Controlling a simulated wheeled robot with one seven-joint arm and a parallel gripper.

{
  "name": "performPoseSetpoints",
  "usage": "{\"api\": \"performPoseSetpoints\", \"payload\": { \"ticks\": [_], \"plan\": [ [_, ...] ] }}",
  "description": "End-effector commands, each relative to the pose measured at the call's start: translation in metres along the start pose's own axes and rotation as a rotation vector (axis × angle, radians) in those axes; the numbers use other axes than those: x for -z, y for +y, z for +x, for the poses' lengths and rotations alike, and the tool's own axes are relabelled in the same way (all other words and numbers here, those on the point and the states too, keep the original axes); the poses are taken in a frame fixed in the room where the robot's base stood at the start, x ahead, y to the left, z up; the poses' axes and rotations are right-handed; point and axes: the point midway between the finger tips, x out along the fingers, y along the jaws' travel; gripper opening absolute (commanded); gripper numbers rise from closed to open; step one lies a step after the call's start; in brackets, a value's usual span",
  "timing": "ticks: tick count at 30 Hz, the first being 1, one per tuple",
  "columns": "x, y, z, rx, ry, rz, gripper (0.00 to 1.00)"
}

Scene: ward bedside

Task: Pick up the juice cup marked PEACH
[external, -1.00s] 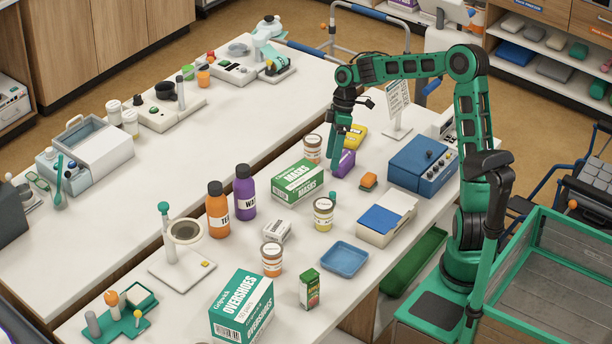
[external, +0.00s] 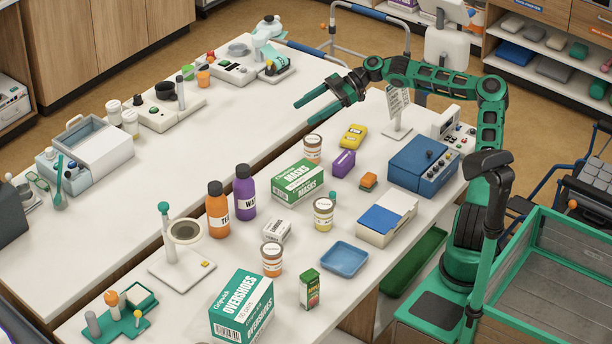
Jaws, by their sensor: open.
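Three small labelled cups stand upright on the near table: one (external: 312,148) with orange-brown bands behind the MASKS box, one (external: 324,213) with a yellow lower part near the middle, and one (external: 271,259) with orange bands nearer the front. Their print is too small to read, so I cannot tell which is marked PEACH. My gripper (external: 304,112) is open and empty, its green fingers pointing left. It is raised and appears above and left of the rear cup in the picture, apart from all the cups.
A purple packet (external: 344,163) and yellow item (external: 352,136) lie near the rear cup. A blue tray (external: 344,259) and OVERSHOES box (external: 242,306) are nearer the front.

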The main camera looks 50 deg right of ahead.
Motion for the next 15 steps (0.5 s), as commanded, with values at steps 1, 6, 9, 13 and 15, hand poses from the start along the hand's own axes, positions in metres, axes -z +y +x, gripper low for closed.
{"api": "performPoseSetpoints", "payload": {
  "ticks": [1,6,9,13,15],
  "plan": [
    [-0.015,-0.001,0.006,0.001,0.002,0.004,0.71],
    [-0.047,-0.001,0.019,0.001,-0.001,0.002,0.71],
    [-0.056,0.0,0.023,0.0,-0.002,0.001,0.71],
    [-0.068,0.0,0.028,-0.001,-0.002,0.002,0.71],
    [-0.075,0.0,0.031,0.0,-0.002,0.003,0.71]
  ]
}}
